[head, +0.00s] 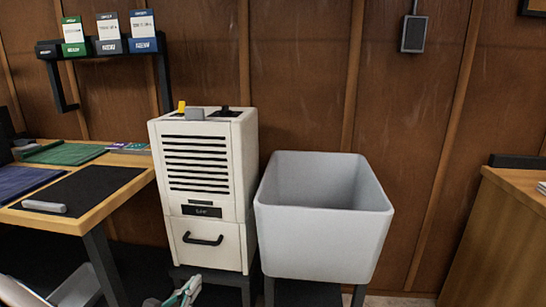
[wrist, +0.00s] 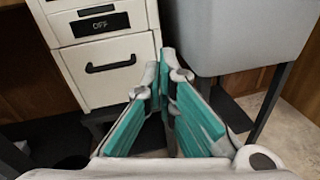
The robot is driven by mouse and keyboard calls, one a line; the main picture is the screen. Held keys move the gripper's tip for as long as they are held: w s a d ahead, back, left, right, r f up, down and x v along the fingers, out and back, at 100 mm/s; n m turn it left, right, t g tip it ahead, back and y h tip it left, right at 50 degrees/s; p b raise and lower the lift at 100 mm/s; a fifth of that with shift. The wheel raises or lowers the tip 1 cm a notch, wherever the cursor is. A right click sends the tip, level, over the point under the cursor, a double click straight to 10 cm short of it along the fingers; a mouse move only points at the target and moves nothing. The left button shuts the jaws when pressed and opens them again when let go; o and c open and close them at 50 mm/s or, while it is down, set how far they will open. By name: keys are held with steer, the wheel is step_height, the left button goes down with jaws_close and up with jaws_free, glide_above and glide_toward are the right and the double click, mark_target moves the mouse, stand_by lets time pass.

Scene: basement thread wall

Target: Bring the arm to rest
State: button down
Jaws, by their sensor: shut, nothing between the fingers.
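My gripper (wrist: 164,75) is shut and empty in the wrist view. Its teal-padded fingers come together at the tips. In the head view my gripper (head: 187,290) shows at the bottom edge, low in front of the white cabinet (head: 212,215). The cabinet has dark slots, a label and a drawer with a black handle (head: 203,240). In the wrist view the fingertips appear between the cabinet (wrist: 105,72) and the grey bin (wrist: 225,35).
A large grey bin (head: 325,230) stands right of the cabinet. A wooden desk (head: 125,190) with mats is at left, with a shelf of boxes (head: 108,45) above it. Another wooden unit (head: 500,240) stands at right. Floor shows between bin and unit.

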steer(key=d+r+m+g+h, duration=0.2)
steer(key=d+r+m+g, duration=0.25)
steer(key=d, duration=0.45)
steer(key=s+d+r+m+g+h, duration=0.1)
steer(key=d+r+m+g+h, duration=0.25)
steer(key=d, duration=0.55)
steer(key=d+r+m+g, duration=0.35)
steer(key=d+m, duration=0.25)
steer(key=d, duration=0.2)
steer(key=s+d+r+m+g+y, duration=0.3)
steer(key=s+d+m, duration=0.2)
steer(key=s+d, duration=0.3)
steer(key=s+d+r+m+g+y, duration=0.3)
steer(key=s+d+m, duration=0.3)
steer(key=s, duration=0.4)
steer(key=s+a+m+t+y, duration=0.1)
steer(key=s+a+m+y, duration=0.15)
steer(key=s, duration=0.35)
steer(key=s+a+m+y, duration=0.1)
steer(key=s+m+y, duration=0.25)
steer(key=s, duration=0.25)
step_height(320, 180, up, 30)
steer(key=d+t+h+p, duration=0.1)
steer(key=t+p, duration=0.3)
steer(key=p, duration=2.4)
steer(key=shift+f, duration=0.15)
